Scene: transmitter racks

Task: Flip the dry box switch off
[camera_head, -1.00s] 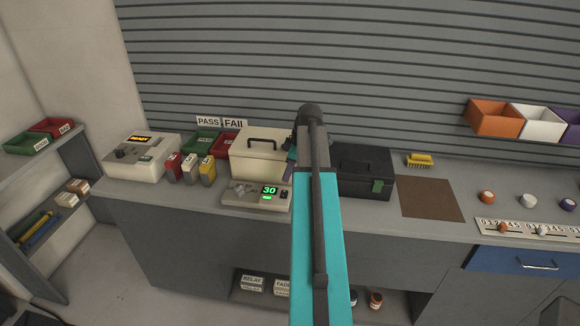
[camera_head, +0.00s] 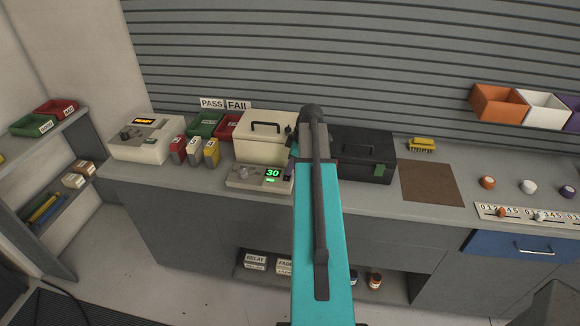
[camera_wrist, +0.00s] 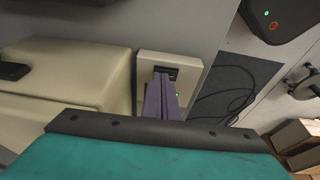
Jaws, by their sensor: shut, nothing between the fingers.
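The dry box (camera_head: 258,148) is a cream case with a black handle on the bench. In front of it sits a low cream unit (camera_head: 246,177) with a knob and a green "30" display (camera_head: 272,173). In the wrist view, this unit (camera_wrist: 192,66) has a black switch (camera_wrist: 165,72) in a dark recess, with a green light beside it. My gripper (camera_wrist: 164,76) is shut and empty, its purple fingers pointing at the switch. The tips overlap the recess; I cannot tell whether they touch. The fingers hide much of the unit, and the switch position is unclear.
A black case (camera_head: 356,157) stands right of my arm. Left are small red, white and yellow containers and a cream instrument (camera_head: 146,140). Green and red bins (camera_head: 207,124) are behind. A brown mat (camera_head: 430,183) lies clear on the right.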

